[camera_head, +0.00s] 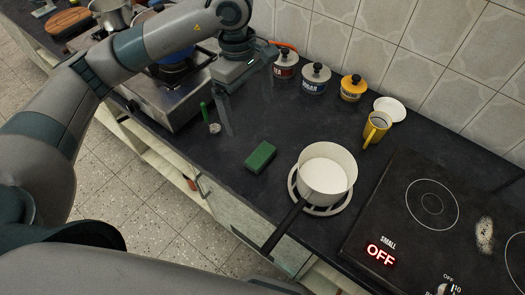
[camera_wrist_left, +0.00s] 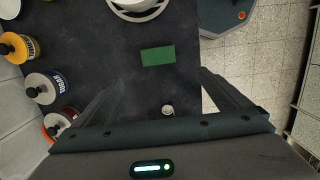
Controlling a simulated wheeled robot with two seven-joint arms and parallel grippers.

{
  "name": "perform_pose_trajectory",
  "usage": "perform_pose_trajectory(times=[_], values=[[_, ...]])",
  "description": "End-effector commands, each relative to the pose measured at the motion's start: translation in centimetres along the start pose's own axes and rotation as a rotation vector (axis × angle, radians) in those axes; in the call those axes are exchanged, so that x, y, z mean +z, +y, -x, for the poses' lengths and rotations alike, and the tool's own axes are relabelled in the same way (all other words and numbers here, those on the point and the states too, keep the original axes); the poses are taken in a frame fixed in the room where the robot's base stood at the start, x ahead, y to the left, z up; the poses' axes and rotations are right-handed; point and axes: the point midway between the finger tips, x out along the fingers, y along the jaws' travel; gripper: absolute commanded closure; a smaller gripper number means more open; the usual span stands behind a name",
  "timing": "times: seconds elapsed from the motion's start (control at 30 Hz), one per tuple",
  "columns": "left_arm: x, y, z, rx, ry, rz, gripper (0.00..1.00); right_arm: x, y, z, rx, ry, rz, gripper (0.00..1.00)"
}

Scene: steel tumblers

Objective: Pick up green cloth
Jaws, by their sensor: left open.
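The green cloth (camera_head: 260,157) looks like a flat, folded rectangular block. It lies on the dark countertop, left of the white pot, and shows in full in the left wrist view (camera_wrist_left: 158,56). My left gripper (camera_head: 223,115) is open and empty above the counter, to the left of and behind the cloth in the head view. In the left wrist view its spread fingers (camera_wrist_left: 160,77) point toward the cloth, which lies just beyond the fingertips, between their lines. My right gripper is in neither view.
A white pot (camera_head: 326,173) with a dark handle stands on a round trivet right of the cloth. A small green-handled item (camera_head: 205,112) stands near the gripper. Lidded jars (camera_head: 314,79) and a yellow mug (camera_head: 376,128) line the back. Counter around the cloth is clear.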

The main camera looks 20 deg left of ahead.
Motion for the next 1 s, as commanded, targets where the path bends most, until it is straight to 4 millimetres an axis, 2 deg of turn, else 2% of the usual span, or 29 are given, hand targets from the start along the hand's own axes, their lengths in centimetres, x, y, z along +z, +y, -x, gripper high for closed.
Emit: perform_pose_trajectory(times=[0.27,0.47,0.7,1.0], values=[[0.0,0.0,-0.2,-0.001,-0.001,0.001,0.04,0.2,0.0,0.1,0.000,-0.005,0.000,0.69],[0.1,0.0,-1.5,-0.003,-0.002,0.002,0.04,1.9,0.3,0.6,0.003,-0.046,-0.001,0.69],[0.1,-0.1,-5.2,-0.005,-0.002,0.002,0.04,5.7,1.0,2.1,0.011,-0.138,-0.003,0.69],[0.1,-0.1,-10.3,-0.004,-0.002,0.001,0.04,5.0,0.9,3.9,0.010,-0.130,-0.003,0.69]])
